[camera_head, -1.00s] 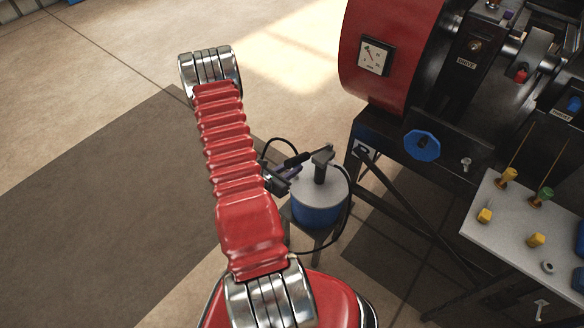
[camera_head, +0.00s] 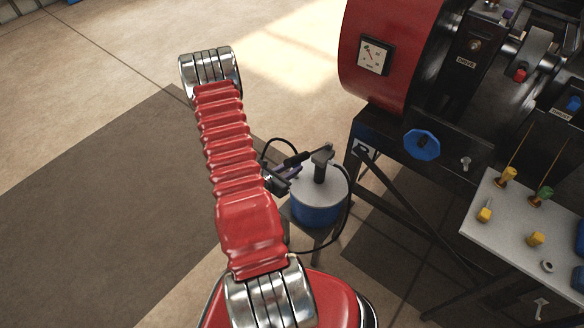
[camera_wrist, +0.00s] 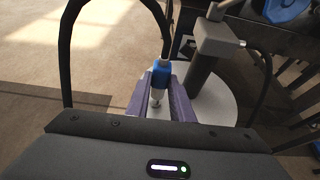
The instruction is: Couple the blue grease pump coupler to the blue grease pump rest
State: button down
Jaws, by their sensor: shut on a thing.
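The blue grease pump coupler (camera_wrist: 161,72) has a blue collar and a metal end, and a black hose rises from it. My gripper (camera_wrist: 160,84) has purple fingers and is shut on the coupler, which is roughly upright. Below the collar a shiny metal tip (camera_wrist: 156,101) shows between the fingers, beside the pump's pale lid. I cannot pick out the blue rest separately or tell whether the coupler touches it. In the head view the grease pump (camera_head: 316,211) is a blue drum with a grey lid, and my gripper (camera_head: 283,178) is at its left side, partly hidden by my arm.
The pump's dark post and head (camera_wrist: 205,55) stand just right of my fingers. The black hose (camera_wrist: 68,40) loops left and overhead. The floor at left is clear.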

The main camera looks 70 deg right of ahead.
jog(key=shift+f, duration=1.15)
jog(key=c, duration=1.5)
grip_release()
jog(key=v, duration=1.4)
jog(key=shift+f, duration=0.1)
